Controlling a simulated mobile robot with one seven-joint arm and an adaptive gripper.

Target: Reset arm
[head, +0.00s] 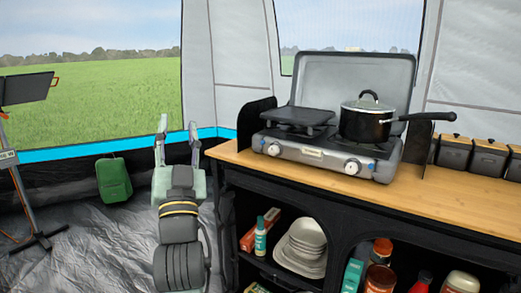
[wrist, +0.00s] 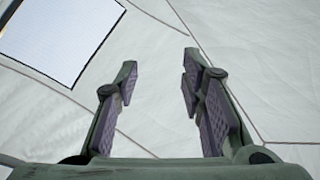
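My gripper (head: 178,143) points upward in the head view, to the left of the kitchen counter's left end. Its two fingers stand apart with nothing between them. In the wrist view the open fingers of my gripper (wrist: 158,90) show against the pale tent wall (wrist: 240,45), with a tent window (wrist: 62,32) at upper left. My arm is folded upright and looks clear of the counter, though the exact gap cannot be told.
The wooden counter (head: 450,199) carries a two-burner stove (head: 318,150) with a lidded black pot (head: 364,125). Canisters (head: 488,157) stand at right.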

